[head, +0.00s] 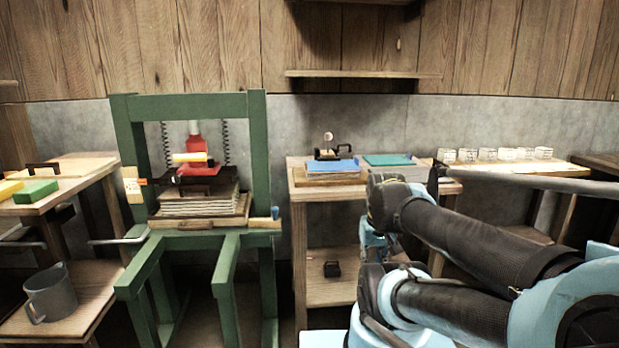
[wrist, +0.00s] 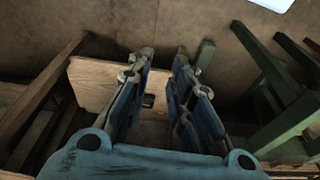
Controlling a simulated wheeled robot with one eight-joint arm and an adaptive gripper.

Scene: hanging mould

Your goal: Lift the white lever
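A green press frame (head: 257,150) stands left of centre in the head view, with a red jack (head: 194,150) inside it. A pale bar with a yellow part (head: 188,157) crosses the front of the jack. A cream-coloured upright piece (head: 131,187) sits at the frame's left side. I cannot tell for certain which pale part is the white lever. My gripper (wrist: 164,52) shows in the wrist view with its two fingers apart and nothing between them. It points down toward a wooden shelf, away from the press. In the head view my arm is right of the press.
A wooden stand (head: 299,240) right of the press holds blue (head: 332,165) and green (head: 388,160) slabs. A left table (head: 75,183) has a grey mug (head: 50,294) below. Several white cups (head: 487,154) stand at right.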

